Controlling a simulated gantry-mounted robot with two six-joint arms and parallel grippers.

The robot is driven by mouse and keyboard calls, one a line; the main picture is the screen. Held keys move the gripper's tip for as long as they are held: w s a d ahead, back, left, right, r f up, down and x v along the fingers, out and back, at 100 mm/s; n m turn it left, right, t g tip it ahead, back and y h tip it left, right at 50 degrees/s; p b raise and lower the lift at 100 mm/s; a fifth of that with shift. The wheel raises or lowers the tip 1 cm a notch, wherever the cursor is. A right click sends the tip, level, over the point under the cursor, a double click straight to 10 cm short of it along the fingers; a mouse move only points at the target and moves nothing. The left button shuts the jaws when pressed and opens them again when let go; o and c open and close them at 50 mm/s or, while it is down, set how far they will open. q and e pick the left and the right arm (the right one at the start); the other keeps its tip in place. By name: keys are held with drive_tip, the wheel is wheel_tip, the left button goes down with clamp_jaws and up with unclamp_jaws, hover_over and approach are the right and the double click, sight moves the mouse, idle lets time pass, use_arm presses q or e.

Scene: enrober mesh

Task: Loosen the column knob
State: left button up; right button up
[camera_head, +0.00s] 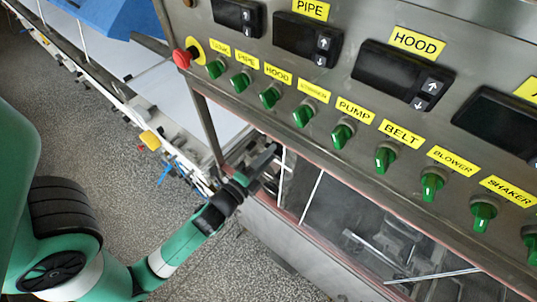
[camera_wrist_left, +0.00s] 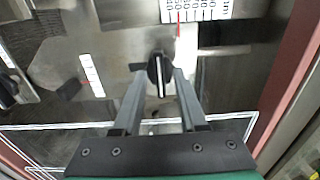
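A black knob (camera_wrist_left: 160,74) with a white line sits on a metal panel in the left wrist view. Its line points roughly along the fingers. My left gripper (camera_wrist_left: 160,80) has its two grey fingers apart, one on each side of the knob. Whether the fingertips touch it is not clear. In the head view my left gripper (camera_head: 264,160) reaches in below the control panel, by the open machine frame. The knob cannot be made out there. My right gripper is in neither view.
The control panel (camera_head: 330,128) with several green switches and a red emergency button (camera_head: 182,58) overhangs my left gripper. In the left wrist view, a printed scale with a red pointer (camera_wrist_left: 179,25) is above the knob, and a white-marked gauge (camera_wrist_left: 92,75) is left.

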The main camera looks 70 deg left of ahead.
use_arm(q)
clamp_jaws()
